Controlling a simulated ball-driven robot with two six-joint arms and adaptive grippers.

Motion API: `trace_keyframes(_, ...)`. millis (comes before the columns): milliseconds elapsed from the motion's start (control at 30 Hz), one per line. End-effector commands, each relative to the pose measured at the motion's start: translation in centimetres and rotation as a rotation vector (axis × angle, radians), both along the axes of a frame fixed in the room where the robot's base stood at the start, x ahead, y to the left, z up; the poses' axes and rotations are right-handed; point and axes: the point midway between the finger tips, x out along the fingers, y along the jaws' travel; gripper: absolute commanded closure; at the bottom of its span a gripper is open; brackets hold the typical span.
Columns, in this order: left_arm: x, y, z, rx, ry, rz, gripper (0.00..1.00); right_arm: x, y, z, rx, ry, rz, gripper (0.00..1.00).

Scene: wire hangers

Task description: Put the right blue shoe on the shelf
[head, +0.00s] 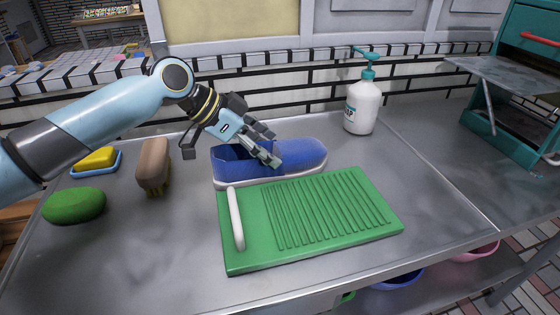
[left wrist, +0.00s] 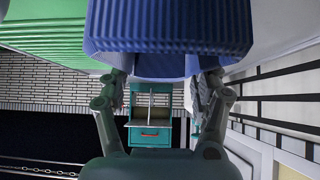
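A blue shoe (head: 300,155) with a pale sole lies on the metal table behind the green board, its toe pointing right. Only one blue shoe is in view. My left gripper (head: 231,154) is over the shoe's opening with its fingers spread, one left of the heel and one over the shoe's middle. In the left wrist view the shoe (left wrist: 168,30) fills the top, and the spread fingers (left wrist: 162,86) reach toward its two sides; contact is unclear. A teal unit (head: 528,75) with a metal flap stands at the right; whether it is the shelf is unclear. My right gripper is out of view.
A green ridged board (head: 310,215) with a white handle lies in front of the shoe. A white pump bottle (head: 362,108) stands behind right. A brush (head: 154,165), a green oval item (head: 74,205) and a yellow sponge in a blue dish (head: 97,160) lie left.

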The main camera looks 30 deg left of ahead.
Motion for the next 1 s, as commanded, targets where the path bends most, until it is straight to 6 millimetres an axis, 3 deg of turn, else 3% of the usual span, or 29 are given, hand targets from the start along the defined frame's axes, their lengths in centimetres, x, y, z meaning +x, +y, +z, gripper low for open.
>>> trace_keyframes(33, 0.0, 0.0, 0.0, 0.0, 0.0, 0.0, 0.47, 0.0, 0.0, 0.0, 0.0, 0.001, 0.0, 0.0)
trace_keyframes(267, 0.0, 0.0, 0.0, 0.0, 0.0, 0.0, 0.77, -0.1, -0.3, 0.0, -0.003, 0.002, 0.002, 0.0)
trace_keyframes(633, 0.0, 0.0, 0.8, 0.0, -0.003, -0.001, 0.78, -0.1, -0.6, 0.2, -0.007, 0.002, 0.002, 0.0)
trace_keyframes(867, 0.1, 0.0, 4.3, 0.002, -0.005, -0.002, 0.78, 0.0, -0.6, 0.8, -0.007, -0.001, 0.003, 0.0)
trace_keyframes(1000, 0.3, -3.1, 6.1, -0.008, -0.008, -0.002, 0.78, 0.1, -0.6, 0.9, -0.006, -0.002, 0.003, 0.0)
